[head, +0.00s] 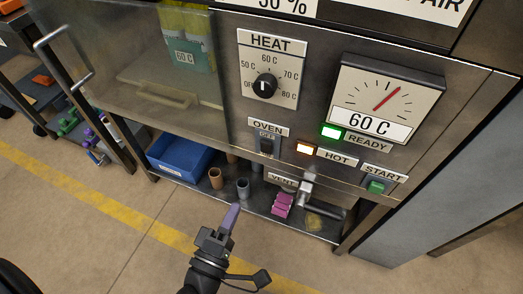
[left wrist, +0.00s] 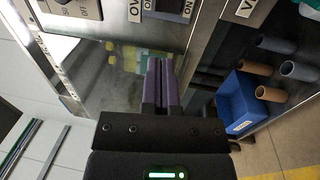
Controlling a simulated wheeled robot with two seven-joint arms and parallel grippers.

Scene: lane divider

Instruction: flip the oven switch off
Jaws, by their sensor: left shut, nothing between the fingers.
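The oven switch (head: 267,146) is a small grey switch under the OVEN label (head: 268,127) on the steel panel, below the HEAT dial. Its lower part is dark; I cannot tell its position surely. In the left wrist view the switch (left wrist: 168,9) is at the top edge, partly cut off, with ON lettering at its right. My left gripper (head: 234,211) is below the switch in the head view, in front of the lower shelf and apart from the panel. Its purple fingers (left wrist: 165,82) are shut together and empty. My right gripper is not in view.
The HEAT dial (head: 265,86), lit green READY lamp (head: 331,132), lit orange HOT lamp (head: 305,149) and green START button (head: 376,187) share the panel. A vent valve with a black handle (head: 325,209) sticks out below. A blue bin (head: 180,158) stands on the shelf.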

